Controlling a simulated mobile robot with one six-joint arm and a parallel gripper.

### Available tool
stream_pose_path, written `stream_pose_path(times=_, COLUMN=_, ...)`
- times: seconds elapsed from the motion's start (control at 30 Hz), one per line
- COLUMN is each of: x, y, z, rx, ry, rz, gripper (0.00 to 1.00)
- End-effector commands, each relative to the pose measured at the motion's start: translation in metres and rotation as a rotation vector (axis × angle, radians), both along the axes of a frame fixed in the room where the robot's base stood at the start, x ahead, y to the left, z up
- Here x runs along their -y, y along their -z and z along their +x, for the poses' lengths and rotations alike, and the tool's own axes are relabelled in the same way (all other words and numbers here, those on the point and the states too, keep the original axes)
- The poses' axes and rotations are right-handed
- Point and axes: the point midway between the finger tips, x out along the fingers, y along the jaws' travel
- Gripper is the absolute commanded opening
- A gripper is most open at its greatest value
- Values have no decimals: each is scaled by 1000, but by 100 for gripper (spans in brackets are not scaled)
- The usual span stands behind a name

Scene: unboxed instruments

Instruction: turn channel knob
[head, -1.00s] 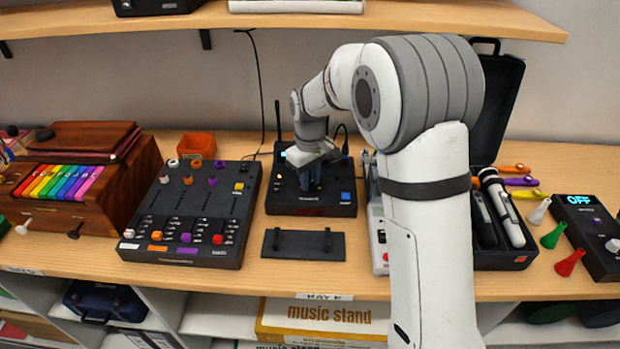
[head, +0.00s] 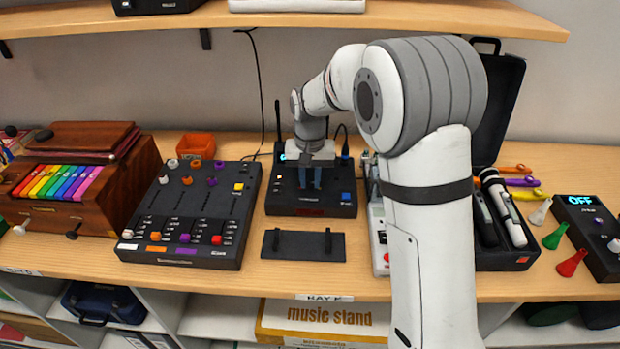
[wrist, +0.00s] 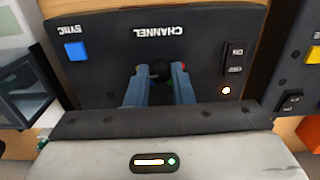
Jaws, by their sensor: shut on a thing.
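The channel knob (wrist: 157,70) is a small dark knob on the black receiver box (head: 285,205), under the CHANNEL lettering, which appears upside down in the wrist view. My gripper (head: 310,187) reaches down onto the box from above. In the wrist view its two blue fingers (wrist: 159,76) stand on either side of the knob and are shut on it. The fingers hide part of the knob, and I cannot read its setting.
A mixer (head: 190,215) with several knobs and sliders stands close on the left. A black plate (head: 303,243) lies in front of the box. A grey device (head: 379,240) and an open case (head: 500,215) stand on the right. A shelf (head: 400,15) runs above.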

Motion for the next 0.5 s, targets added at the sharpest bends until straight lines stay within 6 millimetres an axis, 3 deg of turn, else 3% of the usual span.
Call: stream_pose_path(times=0.5, x=0, y=-1, z=1, rx=2, ry=43, rz=1, gripper=0)
